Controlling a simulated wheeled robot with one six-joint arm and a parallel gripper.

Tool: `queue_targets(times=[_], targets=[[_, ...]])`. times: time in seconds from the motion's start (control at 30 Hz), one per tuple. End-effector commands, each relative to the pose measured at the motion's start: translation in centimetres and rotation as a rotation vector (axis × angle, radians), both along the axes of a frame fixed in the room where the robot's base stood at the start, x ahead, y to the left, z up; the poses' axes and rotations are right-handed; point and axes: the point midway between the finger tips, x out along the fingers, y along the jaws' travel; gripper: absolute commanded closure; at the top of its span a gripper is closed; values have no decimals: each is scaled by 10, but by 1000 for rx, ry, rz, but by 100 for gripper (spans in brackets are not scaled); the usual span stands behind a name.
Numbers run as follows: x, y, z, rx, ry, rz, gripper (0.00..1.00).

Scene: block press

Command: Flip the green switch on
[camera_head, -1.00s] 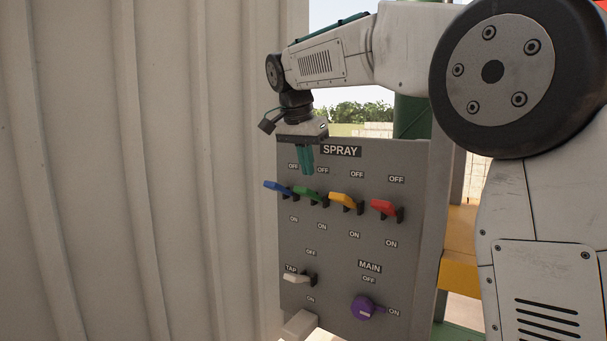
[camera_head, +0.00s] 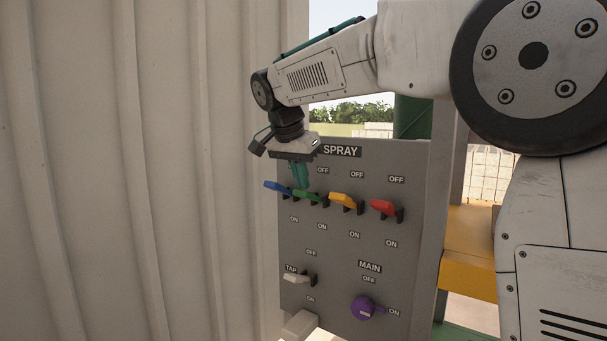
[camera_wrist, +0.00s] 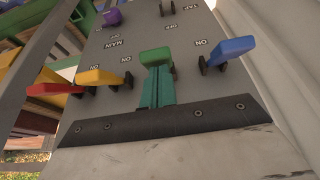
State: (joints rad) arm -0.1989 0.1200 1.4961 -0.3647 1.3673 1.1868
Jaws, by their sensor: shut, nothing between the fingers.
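The green switch (camera_head: 311,196) is a lever in the top row of the grey SPRAY panel (camera_head: 330,250), between the blue and yellow levers. Its lever sticks out from the panel, level with its neighbours. My gripper (camera_head: 302,184) points down with its teal fingers shut and empty. The fingertips are right at the green lever in the head view, seemingly just above it. In the wrist view the gripper (camera_wrist: 157,72) lines up with the green switch (camera_wrist: 156,56), its tips overlapping the lever. I cannot tell whether they touch.
The blue switch (camera_head: 279,187) is close on the left, the yellow switch (camera_head: 346,200) and red switch (camera_head: 385,208) on the right. Below are a white TAP lever (camera_head: 297,278) and a purple MAIN knob (camera_head: 363,308). A corrugated wall (camera_head: 130,170) stands left of the panel.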

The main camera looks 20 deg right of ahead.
Motion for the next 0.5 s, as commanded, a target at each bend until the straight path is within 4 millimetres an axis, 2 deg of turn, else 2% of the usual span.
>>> queue_targets(times=[0.5], targets=[[-16,22,-45,-364,-260,7,100]])
